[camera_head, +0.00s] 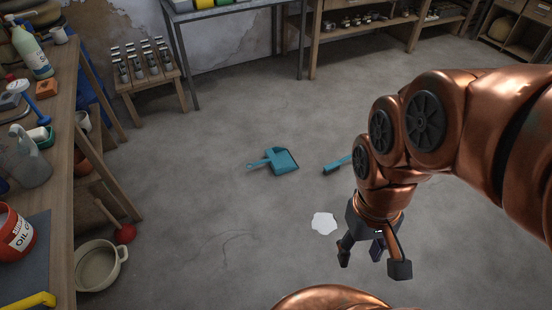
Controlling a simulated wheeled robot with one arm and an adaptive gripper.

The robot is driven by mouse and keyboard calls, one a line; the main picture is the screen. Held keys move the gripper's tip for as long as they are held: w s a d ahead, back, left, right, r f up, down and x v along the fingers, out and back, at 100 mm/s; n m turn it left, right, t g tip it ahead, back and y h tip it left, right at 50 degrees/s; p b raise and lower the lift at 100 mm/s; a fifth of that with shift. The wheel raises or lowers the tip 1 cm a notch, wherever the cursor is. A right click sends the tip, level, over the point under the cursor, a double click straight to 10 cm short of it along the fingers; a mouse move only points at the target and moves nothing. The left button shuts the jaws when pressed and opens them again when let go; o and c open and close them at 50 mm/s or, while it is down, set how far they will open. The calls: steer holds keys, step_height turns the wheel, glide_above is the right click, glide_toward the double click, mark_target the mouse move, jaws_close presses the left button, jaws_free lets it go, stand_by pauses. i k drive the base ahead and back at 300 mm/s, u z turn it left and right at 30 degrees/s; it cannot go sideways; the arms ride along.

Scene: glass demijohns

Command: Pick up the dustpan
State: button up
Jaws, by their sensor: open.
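The teal dustpan (281,160) lies flat on the grey concrete floor near the middle of the head view, its handle pointing left. My gripper (372,266) hangs at the lower right, pointing down with its fingers spread open and nothing between them. It is apart from the dustpan, to its right and nearer to me. A teal brush (338,164) lies on the floor to the right of the dustpan, its right part hidden behind my arm.
A white patch (324,223) lies on the floor left of my gripper. A cluttered workbench (62,110) runs along the left, with a pale pot (99,266) and a red plunger (124,233) beside it.

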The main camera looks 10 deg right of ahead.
mark_target(281, 160)
steer(key=u, duration=0.7)
steer(key=i, duration=0.85)
steer(key=u, duration=0.6)
steer(key=i, duration=1.2)
steer(key=z, duration=1)
steer(key=i, duration=0.7)
steer(key=z, duration=0.7)
